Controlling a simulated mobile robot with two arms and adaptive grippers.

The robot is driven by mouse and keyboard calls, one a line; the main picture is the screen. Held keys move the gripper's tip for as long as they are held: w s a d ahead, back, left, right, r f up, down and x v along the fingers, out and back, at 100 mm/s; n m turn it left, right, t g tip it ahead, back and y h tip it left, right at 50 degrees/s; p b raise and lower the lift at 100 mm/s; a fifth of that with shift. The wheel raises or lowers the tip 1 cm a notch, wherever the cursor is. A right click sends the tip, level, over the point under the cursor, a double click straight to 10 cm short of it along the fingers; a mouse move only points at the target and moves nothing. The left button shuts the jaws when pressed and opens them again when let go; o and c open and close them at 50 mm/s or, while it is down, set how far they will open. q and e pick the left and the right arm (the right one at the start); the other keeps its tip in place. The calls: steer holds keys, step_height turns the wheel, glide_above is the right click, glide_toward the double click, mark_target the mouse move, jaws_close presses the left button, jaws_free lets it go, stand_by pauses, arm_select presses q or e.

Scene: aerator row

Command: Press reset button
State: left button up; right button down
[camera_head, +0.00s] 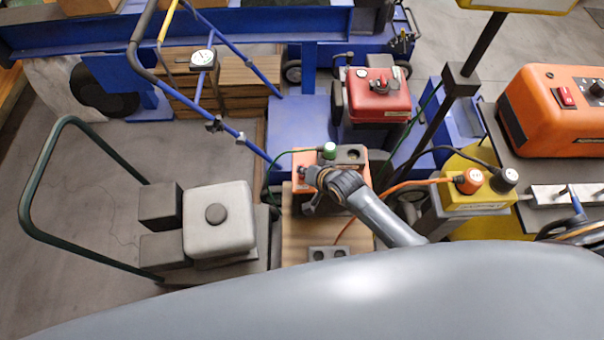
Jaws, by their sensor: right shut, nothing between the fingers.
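A small orange box (356,167) stands in the middle of the head view on a wooden surface (294,234). A green cap or button (329,149) sticks up from its top, beside a dark round opening. My right gripper (309,190) is shut and empty. In the picture it overlaps the front left of this box; I cannot tell whether it touches it. The gripper and its wrist hide part of the box face. No label marked reset can be read. My left gripper is not in view.
A yellow box (470,197) with orange and black plugs stands to the right. An orange machine (553,112) with a red switch is further right. A grey machine (220,218) stands left. Cables run around the orange box.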

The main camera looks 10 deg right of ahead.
steer(key=shift+f, duration=0.25)
steer(key=shift+f+b, duration=0.35)
steer(key=shift+f, duration=0.15)
stand_by(0.6)
stand_by(0.3)
steer(key=shift+r+p, duration=0.9)
steer(key=shift+p, duration=0.1)
step_height(320, 180, up, 5)
steer(key=p, duration=0.5)
stand_by(0.5)
